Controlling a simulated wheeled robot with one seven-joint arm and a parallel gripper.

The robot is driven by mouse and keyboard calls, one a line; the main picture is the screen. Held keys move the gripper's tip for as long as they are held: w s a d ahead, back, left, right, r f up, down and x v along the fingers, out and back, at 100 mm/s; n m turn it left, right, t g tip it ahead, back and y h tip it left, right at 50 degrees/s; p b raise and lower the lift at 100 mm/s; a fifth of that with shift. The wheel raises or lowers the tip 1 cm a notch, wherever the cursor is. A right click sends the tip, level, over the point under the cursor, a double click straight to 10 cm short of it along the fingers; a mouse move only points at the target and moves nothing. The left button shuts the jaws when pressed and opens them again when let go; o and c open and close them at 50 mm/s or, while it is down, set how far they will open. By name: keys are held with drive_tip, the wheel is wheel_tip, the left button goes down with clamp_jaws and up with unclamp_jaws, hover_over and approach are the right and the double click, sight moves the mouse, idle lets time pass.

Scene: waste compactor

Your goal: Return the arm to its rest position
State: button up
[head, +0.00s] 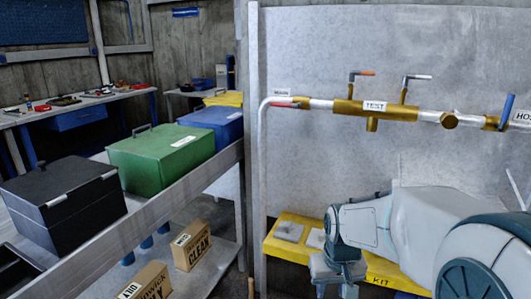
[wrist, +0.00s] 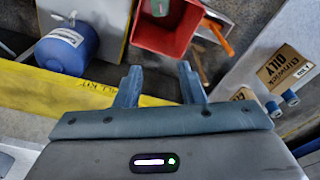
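My arm reaches in from the right of the head view, bent in front of the grey panel (head: 330,60). Its wrist points down over the yellow kit shelf (head: 272,246), and the fingertips cannot be made out there. In the wrist view my gripper (wrist: 159,78) has its two blue-grey fingers spread apart with nothing between them. The yellow shelf edge also runs behind the fingers in that view.
Brass TEST pipework (head: 375,110) crosses the panel above my arm. Black (head: 65,205), green (head: 160,160) and blue (head: 212,122) boxes stand on a bench at left, with cardboard cartons (head: 192,245) below. The wrist view shows a blue tank (wrist: 66,48) and red bin (wrist: 160,28).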

drive_tip(key=s+r+t+p, duration=0.1)
drive_tip(key=s+r+p, duration=0.9)
drive_tip(key=r, duration=0.5)
drive_tip(key=s, duration=0.2)
drive_tip(key=shift+s+r+m, duration=0.35)
drive_tip(key=shift+r+m, duration=0.05)
